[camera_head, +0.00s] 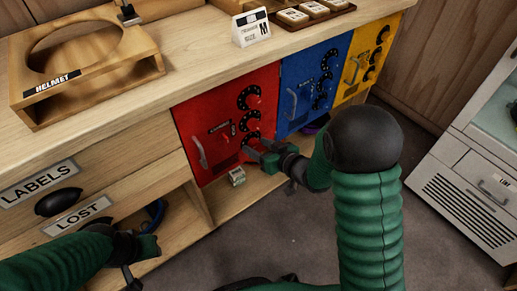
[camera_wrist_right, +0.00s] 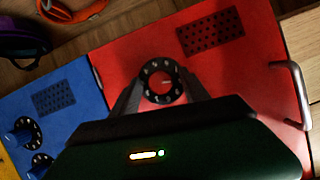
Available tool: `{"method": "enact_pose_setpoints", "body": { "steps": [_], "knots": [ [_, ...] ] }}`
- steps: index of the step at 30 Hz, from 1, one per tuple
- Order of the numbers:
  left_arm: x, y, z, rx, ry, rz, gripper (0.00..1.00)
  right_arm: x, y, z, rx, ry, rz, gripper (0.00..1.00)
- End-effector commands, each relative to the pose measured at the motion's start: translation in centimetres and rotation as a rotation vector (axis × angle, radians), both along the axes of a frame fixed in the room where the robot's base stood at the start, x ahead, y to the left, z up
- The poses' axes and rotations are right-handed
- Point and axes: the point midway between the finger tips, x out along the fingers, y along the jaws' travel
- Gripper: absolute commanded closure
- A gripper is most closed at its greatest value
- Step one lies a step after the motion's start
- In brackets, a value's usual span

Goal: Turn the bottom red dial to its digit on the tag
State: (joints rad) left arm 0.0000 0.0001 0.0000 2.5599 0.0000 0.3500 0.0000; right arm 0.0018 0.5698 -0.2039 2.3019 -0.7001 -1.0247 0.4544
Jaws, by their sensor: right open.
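The red locker door (camera_head: 190,118) has three black dials in a column, the top one (camera_head: 249,97), the middle one (camera_head: 250,120) and the bottom one (camera_head: 251,139). A small pale tag (camera_head: 237,176) stands on the ledge below the red door; its digits are too small to read. My right gripper (camera_head: 258,151) is open at the bottom dial. In the right wrist view, a black dial with white marks (camera_wrist_right: 161,81) lies between its two fingers; contact is unclear. My left gripper (camera_head: 146,246) is at lower left, away from the door, its jaws unclear.
Blue (camera_head: 300,75) and yellow (camera_head: 370,45) doors with dials are right of the red one. The red door's handle (camera_head: 200,152) sticks out at left. A wooden helmet stand (camera_head: 140,75) and a white sign (camera_head: 250,28) stand on the counter. A grey cabinet (camera_head: 470,190) is at right.

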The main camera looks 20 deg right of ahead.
Motion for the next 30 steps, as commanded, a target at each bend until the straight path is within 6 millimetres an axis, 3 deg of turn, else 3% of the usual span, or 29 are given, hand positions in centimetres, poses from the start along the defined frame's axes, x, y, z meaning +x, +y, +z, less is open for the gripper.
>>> {"method": "enact_pose_setpoints", "body": {
  "steps": [4, 16, 30],
  "knots": [
    [0.00, 0.00, 0.05, 0.000, 0.000, 0.000, 0.64, -0.02, 0.00, 0.03, 0.000, 0.000, 0.000, 0.47],
    [0.00, 0.00, 0.04, 0.000, 0.000, 0.000, 0.64, -0.05, -0.03, 0.01, 0.000, 0.000, 0.000, 0.99],
    [0.00, 0.00, -0.17, 0.000, 0.000, 0.000, 0.64, -0.11, 0.10, -0.04, -0.076, -0.028, 0.001, 1.00]
  ]
}}
